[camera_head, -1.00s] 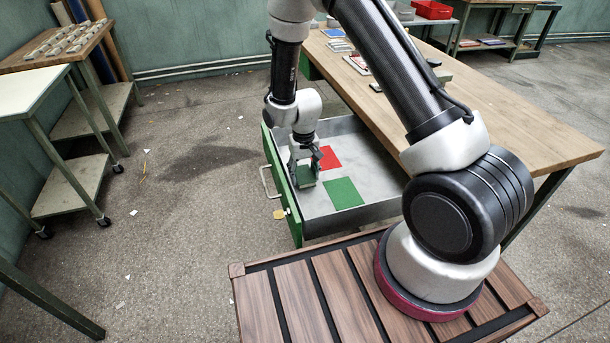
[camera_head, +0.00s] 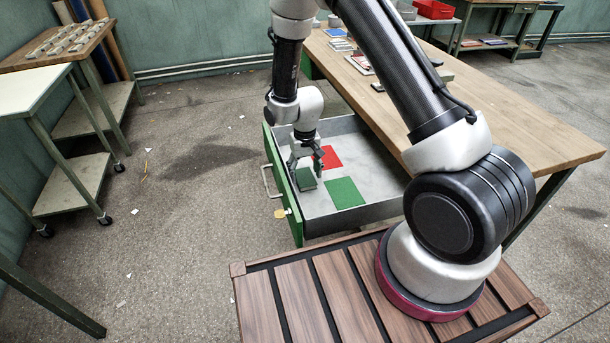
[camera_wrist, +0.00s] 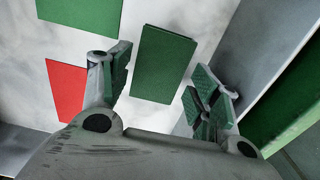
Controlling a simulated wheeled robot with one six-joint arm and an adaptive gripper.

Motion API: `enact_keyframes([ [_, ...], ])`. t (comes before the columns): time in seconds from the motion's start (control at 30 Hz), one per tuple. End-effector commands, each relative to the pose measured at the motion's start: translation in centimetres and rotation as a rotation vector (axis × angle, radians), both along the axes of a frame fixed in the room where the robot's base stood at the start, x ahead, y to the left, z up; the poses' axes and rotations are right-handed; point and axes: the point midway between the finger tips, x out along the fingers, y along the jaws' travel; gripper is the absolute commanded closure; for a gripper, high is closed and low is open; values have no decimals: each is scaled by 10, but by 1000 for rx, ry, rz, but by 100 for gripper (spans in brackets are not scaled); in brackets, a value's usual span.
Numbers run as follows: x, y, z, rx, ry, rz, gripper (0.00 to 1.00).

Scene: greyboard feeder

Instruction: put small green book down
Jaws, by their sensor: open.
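The small green book (camera_head: 306,180) lies in the open drawer (camera_head: 375,205), near its green front. In the wrist view the green book (camera_wrist: 164,64) lies on the light drawer floor, below the gap between my fingers. My gripper (camera_head: 307,168) is open, with a finger on either side of the book; it also shows in the wrist view (camera_wrist: 160,85). A gap shows between the book and the right finger. I cannot tell whether the fingertips are still level with the book.
A red flat piece (camera_head: 329,158) and another green flat piece (camera_head: 344,193) lie in the drawer beside the book. The drawer's green front (camera_head: 280,185) and grey walls enclose them. The wooden tabletop (camera_head: 500,135) is to the right.

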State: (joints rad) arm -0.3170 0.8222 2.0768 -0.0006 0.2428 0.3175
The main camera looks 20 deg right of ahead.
Motion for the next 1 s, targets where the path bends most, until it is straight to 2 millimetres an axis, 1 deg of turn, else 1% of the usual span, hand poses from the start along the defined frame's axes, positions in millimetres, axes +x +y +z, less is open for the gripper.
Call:
enact_keyframes([
  [0.03, 1, 0, 11, 2, -5, 0, 38],
  [0.2, 1, 0, 51, 1, -4, 0, 38],
  [0.3, 1, 0, 72, 2, -5, 0, 38],
  [0.4, 1, 0, 88, 1, -4, 0, 38],
  [0.5, 0, 0, 98, 1, -2, 0, 38],
  [0.7, 0, -1, 106, 1, -2, 0, 38],
  [0.77, 0, -3, 114, 3, -8, -1, 38],
  [0.87, -4, -13, 146, 11, -35, -3, 38],
  [0.97, -16, -33, 200, 21, -78, -5, 38],
  [1.0, -25, -43, 224, 24, -96, -6, 38],
])
